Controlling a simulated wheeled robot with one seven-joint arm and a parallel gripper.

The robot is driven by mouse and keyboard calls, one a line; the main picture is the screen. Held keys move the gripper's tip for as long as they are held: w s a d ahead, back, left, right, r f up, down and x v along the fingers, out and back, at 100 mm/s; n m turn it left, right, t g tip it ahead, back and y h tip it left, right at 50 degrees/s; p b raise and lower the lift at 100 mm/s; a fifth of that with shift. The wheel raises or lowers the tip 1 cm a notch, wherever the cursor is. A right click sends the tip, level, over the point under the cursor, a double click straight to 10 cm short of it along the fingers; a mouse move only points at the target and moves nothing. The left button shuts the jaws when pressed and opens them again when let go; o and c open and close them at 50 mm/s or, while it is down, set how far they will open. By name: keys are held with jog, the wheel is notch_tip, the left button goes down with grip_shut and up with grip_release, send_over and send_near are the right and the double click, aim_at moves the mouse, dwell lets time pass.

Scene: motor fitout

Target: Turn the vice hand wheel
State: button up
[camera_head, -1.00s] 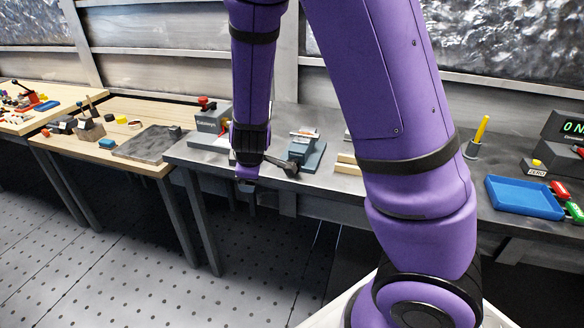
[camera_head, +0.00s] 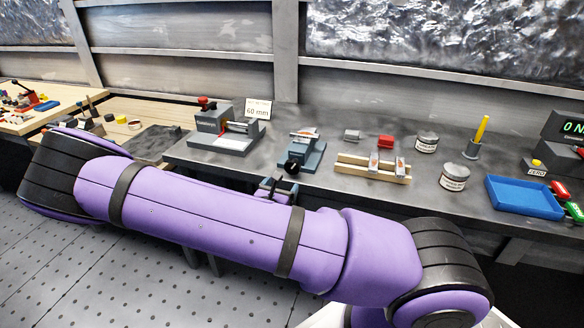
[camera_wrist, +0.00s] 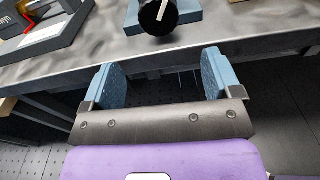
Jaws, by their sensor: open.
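The small blue-grey vice (camera_head: 304,152) stands on the grey workbench, near its front edge. Its round black hand wheel (camera_head: 291,166) faces the front edge. In the wrist view the black wheel (camera_wrist: 157,17) with a white bar on its face is at the top, and part of the vice's blue base (camera_wrist: 188,10) shows behind it. My gripper (camera_wrist: 162,78) is open and empty, its two blue-padded fingers wide apart and pointing toward the bench edge. The wheel is beyond the fingertips, roughly centred between them. In the head view my gripper (camera_head: 278,187) is just in front of the wheel, partly hidden by my arm.
Left of the vice is a grey fixture (camera_head: 222,130) with a red knob and a "60 mm" sign (camera_head: 258,109). To the right are a wooden rack (camera_head: 372,171), two tins (camera_head: 455,176) and a blue tray (camera_head: 523,197). The bench's front edge (camera_wrist: 75,57) lies close to the fingers.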

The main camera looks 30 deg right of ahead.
aim_at(291, 168)
jog(key=shift+n+t, duration=0.3)
jog(key=shift+n, duration=0.3)
jog(key=x, duration=1.1)
jog(key=shift+s+r, duration=0.15)
jog(key=shift+r, duration=0.15)
jog(key=shift+c, duration=0.2)
jog(key=c, duration=0.9)
